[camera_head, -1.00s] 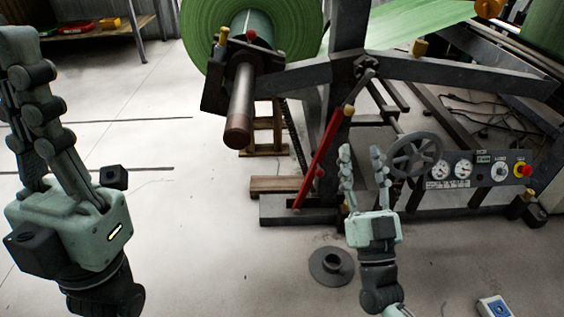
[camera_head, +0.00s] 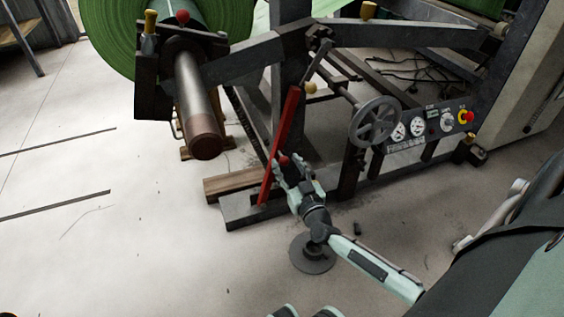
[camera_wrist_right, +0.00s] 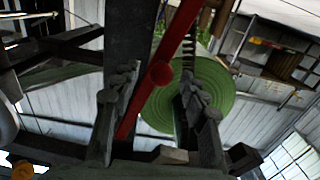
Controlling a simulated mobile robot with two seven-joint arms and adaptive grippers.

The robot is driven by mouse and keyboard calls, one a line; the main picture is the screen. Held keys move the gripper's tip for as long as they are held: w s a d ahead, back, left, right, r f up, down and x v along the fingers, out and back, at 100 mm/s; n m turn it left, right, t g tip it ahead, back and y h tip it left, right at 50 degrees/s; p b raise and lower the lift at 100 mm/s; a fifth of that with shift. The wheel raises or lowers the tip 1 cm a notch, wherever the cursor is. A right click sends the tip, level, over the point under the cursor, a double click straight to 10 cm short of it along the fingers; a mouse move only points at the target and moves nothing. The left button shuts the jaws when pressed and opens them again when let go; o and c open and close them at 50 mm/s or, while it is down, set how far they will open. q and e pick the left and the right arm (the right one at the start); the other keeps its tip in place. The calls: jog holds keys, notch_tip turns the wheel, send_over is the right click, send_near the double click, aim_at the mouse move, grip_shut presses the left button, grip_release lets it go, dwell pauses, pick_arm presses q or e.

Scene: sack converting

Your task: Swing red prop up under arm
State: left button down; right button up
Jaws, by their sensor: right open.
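The red prop (camera_head: 282,125) hangs slanted beside the dark upright of the roll stand, its lower end near the stand's foot beam. It has a red ball knob (camera_head: 283,160). The grey arm (camera_head: 250,66) of the stand slopes above it and carries the roll's shaft. My right gripper (camera_head: 287,167) is at the knob, its fingers open. In the right wrist view, the prop (camera_wrist_right: 181,35) crosses between the parted fingers (camera_wrist_right: 158,84), with the knob (camera_wrist_right: 161,74) in the gap; contact cannot be told.
The green roll (camera_head: 125,35) and its protruding core shaft (camera_head: 195,105) are at the upper left. A handwheel (camera_head: 375,121) and control panel (camera_head: 436,127) are to the right. A round grey disc (camera_head: 312,253) lies below my right wrist. Floor at left is open.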

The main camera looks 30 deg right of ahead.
jog(key=shift+x, duration=1.2)
grip_shut()
jog(key=shift+a, duration=0.1)
